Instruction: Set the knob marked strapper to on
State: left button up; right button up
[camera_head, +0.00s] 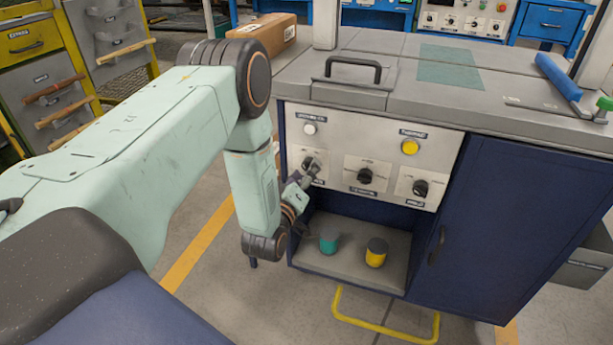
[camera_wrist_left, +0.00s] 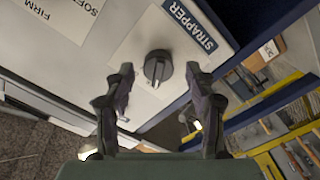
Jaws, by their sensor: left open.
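The dark round knob marked STRAPPER (camera_wrist_left: 158,68) sits on a pale plate in the left wrist view, with its blue name label (camera_wrist_left: 190,25) beside it. A light pointer line shows on the knob; on and off marks are not readable. My left gripper (camera_wrist_left: 159,82) is open, with one finger on each side of the knob and visible gaps between. In the head view my left gripper (camera_head: 309,174) is at the leftmost knob of the cabinet's grey panel (camera_head: 340,136) and largely hides it. My right gripper is not in view.
Two more black knobs, a middle one (camera_head: 365,176) and a right one (camera_head: 420,188), sit on the panel. Above are a white button (camera_head: 310,129) and a yellow button (camera_head: 409,147). A shelf below holds a teal can (camera_head: 329,242) and a yellow can (camera_head: 376,252).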

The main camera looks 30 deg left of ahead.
pick_arm(q)
jog(key=shift+w, duration=0.45)
jog(key=shift+c, duration=0.2)
jog(key=c, duration=1.1)
